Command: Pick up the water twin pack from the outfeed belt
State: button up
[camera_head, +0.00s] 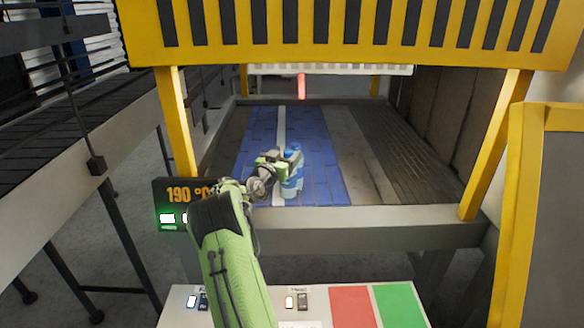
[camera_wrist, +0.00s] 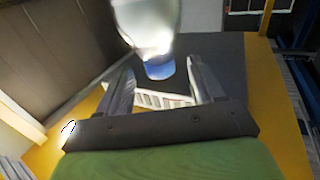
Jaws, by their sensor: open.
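The water twin pack (camera_head: 293,172) stands upright on the blue outfeed belt (camera_head: 322,172), near its front end. It shows as pale bottles with blue parts. My gripper (camera_head: 274,160) is at its left side and covers part of it. In the wrist view a clear bottle with a blue cap (camera_wrist: 158,71) shows between the two open fingers of my gripper (camera_wrist: 160,66). I cannot tell whether either finger touches it. The second bottle cannot be made out there.
A yellow guard frame (camera_head: 182,125) surrounds the belt, with a slotted yellow panel (camera_head: 345,30) above. A grey crossbeam (camera_head: 390,218) runs along the front. A display reading 190 (camera_head: 172,195) stands left of my arm. A white panel with red and green squares (camera_head: 352,306) lies in front.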

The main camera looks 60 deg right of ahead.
aim_at(292, 147)
jog(key=d+p, duration=0.1)
jog(key=d, duration=0.1)
jog(key=d+p, duration=0.1)
jog(key=d, duration=0.1)
jog(key=shift+d+r+p, duration=0.2)
jog(key=shift+d+p, duration=0.1)
jog(key=shift+d, duration=0.05)
jog(key=shift+w+d+f, duration=0.1)
jog(key=shift+d+f, duration=0.05)
jog(key=shift+d, duration=0.3)
jog(key=shift+a, duration=0.1)
jog(key=shift+a, duration=0.1)
jog(key=shift+c, duration=0.2)
grip_shut()
dwell(0.3)
